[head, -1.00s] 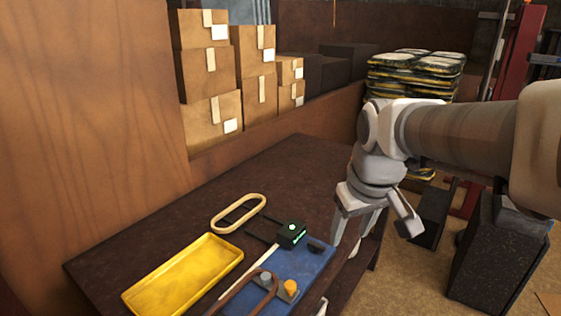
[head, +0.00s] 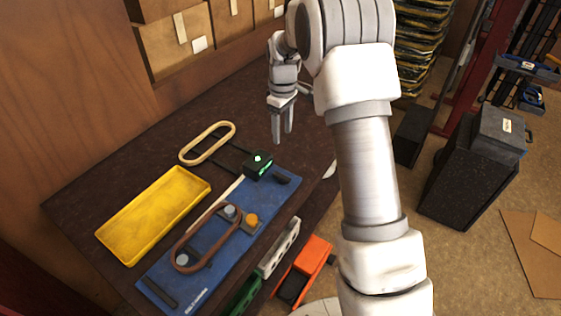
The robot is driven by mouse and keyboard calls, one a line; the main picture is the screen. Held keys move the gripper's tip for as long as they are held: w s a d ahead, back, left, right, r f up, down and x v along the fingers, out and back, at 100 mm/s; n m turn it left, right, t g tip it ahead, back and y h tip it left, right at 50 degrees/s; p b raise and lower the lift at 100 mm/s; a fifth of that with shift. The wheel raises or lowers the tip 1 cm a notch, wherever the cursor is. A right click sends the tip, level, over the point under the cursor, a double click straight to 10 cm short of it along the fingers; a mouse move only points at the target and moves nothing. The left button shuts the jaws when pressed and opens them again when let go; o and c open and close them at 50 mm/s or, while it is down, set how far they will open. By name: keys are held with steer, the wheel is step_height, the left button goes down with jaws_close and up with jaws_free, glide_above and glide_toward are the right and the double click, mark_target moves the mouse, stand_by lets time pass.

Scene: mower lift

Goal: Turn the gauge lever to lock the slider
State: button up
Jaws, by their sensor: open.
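A blue gauge board (head: 215,247) lies on the dark workbench. A brown belt loop (head: 178,245) runs around grey round posts on it. An orange knob (head: 251,220) sits beside the upper post. A black box with a green display (head: 258,166) stands at the board's far end, and a short black handle (head: 281,180) lies to its right. I cannot tell for certain which part is the lever. My gripper (head: 282,137) is open and empty, pointing down over the bench beyond the black box, apart from the gauge.
A yellow tray (head: 155,214) and a tan belt loop (head: 207,143) lie left of the gauge. Cardboard boxes (head: 172,47) stand behind the bench. An orange item (head: 303,268) sits below its front edge. The bench's far part (head: 220,105) is clear.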

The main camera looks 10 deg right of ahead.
mark_target(282, 175)
steer(key=f+p, duration=0.2)
steer(key=f, duration=1.6)
steer(key=shift+w, duration=0.2)
steer(key=shift+c, duration=0.3)
jaws_close()
